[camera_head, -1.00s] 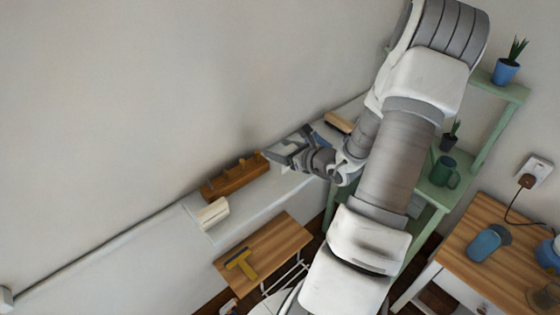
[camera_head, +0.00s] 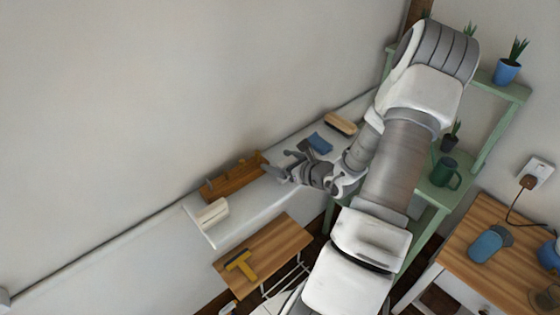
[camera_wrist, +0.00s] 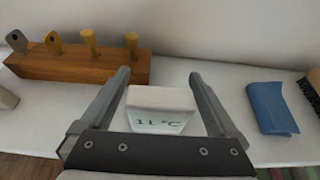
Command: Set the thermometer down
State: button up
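The thermometer is a small white block (camera_wrist: 160,108) with "11 °C" on its face. In the wrist view it sits between the two fingers of my gripper (camera_wrist: 160,80), with a narrow gap visible on each side. My gripper is open around it and, in the head view, it is low over the white ledge (camera_head: 245,213) along the wall (camera_head: 279,165). The thermometer seems to stand upright on the ledge, though its base is hidden behind the gripper body. I cannot make it out clearly in the head view.
A wooden peg rack (camera_head: 235,181) stands left of my gripper, against the wall. A blue cloth (camera_head: 320,143) and a brush (camera_head: 341,123) lie to the right. A cream block (camera_head: 212,214) is at the ledge's left end. A wooden stool (camera_head: 262,254) stands below.

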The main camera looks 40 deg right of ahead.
jog(key=shift+r, duration=0.2)
jog(key=v, duration=1.2)
jog(key=shift+p, duration=0.45)
jog(key=shift+f, duration=0.1)
